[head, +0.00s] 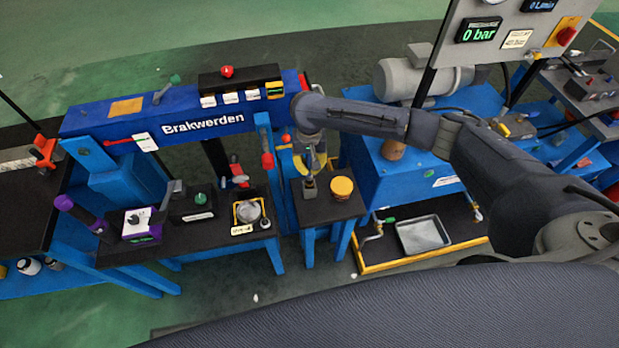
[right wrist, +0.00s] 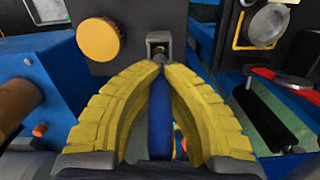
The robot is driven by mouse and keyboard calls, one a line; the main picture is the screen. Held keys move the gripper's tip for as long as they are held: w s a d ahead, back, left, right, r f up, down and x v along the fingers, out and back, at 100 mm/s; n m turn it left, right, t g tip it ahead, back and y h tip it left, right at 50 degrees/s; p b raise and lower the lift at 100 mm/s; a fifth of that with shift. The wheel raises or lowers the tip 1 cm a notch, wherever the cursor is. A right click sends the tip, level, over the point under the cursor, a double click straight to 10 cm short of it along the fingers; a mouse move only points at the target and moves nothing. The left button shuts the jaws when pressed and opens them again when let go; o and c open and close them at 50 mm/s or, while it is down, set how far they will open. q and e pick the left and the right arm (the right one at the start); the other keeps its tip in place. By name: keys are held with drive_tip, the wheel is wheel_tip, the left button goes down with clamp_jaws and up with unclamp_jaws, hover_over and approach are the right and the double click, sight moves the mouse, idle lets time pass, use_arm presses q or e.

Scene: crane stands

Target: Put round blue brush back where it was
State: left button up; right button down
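My right gripper (head: 310,172) reaches down over the small black table (head: 325,208) in the middle of the head view. In the right wrist view its yellow fingers (right wrist: 160,70) converge until their tips meet or nearly meet. A small grey piece with a square opening (right wrist: 158,40) is right at the tips; in the head view a grey piece (head: 310,189) stands under the gripper. I cannot tell whether something thin is pinched there. A blue strip shows between the fingers, but I cannot tell whether it is the brush or the background. My left gripper is not in view.
A yellow-lidded round pot (head: 342,187) stands close to the right of the gripper and also shows in the right wrist view (right wrist: 98,39). A blue cabinet with a pump (head: 405,170) is to the right.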

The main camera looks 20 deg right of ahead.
sight(310, 178)
drive_tip(key=shift+f, duration=3.1)
drive_tip(key=shift+f, duration=0.15)
drive_tip(key=c, duration=1.6)
unclamp_jaws()
drive_tip(key=r, duration=1.2)
drive_tip(key=shift+w+d+r, duration=0.1)
drive_tip(key=shift+w+r, duration=0.05)
drive_tip(key=shift+w, duration=0.05)
